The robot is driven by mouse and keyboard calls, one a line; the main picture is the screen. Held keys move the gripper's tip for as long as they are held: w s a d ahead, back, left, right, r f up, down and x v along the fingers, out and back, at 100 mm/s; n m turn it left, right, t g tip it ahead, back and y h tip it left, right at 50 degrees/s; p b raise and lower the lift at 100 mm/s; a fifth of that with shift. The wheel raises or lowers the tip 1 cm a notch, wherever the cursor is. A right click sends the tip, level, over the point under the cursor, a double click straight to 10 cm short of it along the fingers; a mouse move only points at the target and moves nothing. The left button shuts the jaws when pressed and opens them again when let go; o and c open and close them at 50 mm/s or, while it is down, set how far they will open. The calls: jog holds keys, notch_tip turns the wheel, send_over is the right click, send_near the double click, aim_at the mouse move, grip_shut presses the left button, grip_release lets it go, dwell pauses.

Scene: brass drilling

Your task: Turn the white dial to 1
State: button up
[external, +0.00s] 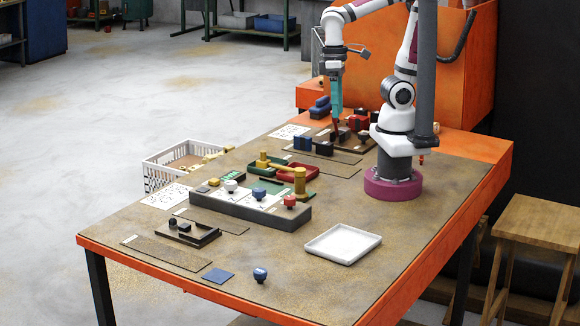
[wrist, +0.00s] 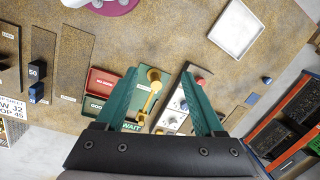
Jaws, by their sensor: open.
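The white dial (external: 231,186) sits at the left end of a long grey panel (external: 280,215) with white label plates on top. A blue dial (external: 258,194) and a red dial (external: 290,201) are on the same panel. The marks around the white dial are too small to read, so I cannot tell its setting. In the wrist view the white dial (wrist: 172,123) shows low between the fingers, with the red dial (wrist: 201,82) by the right fingertip. My gripper (external: 335,122) points down over the far part of the table, well behind the panel. It is open and empty.
A brass mallet-like piece (external: 299,181) stands just behind the panel, beside red and green trays (external: 262,170). Blue and black blocks (external: 312,146) lie near my gripper. A white tray (external: 342,244) is at front right. Bare table lies between it and the panel.

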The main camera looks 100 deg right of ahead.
jog(key=w+d+r+n, duration=0.1)
jog(key=w, duration=1.5)
jog(key=n+h, duration=0.1)
jog(key=h, duration=0.1)
send_over(230, 182)
notch_tip(230, 182, down, 4)
notch_tip(230, 182, down, 14)
jog(key=shift+a+f, duration=0.1)
jog(key=shift+f, duration=0.7)
jog(key=shift+c, duration=0.3)
grip_shut()
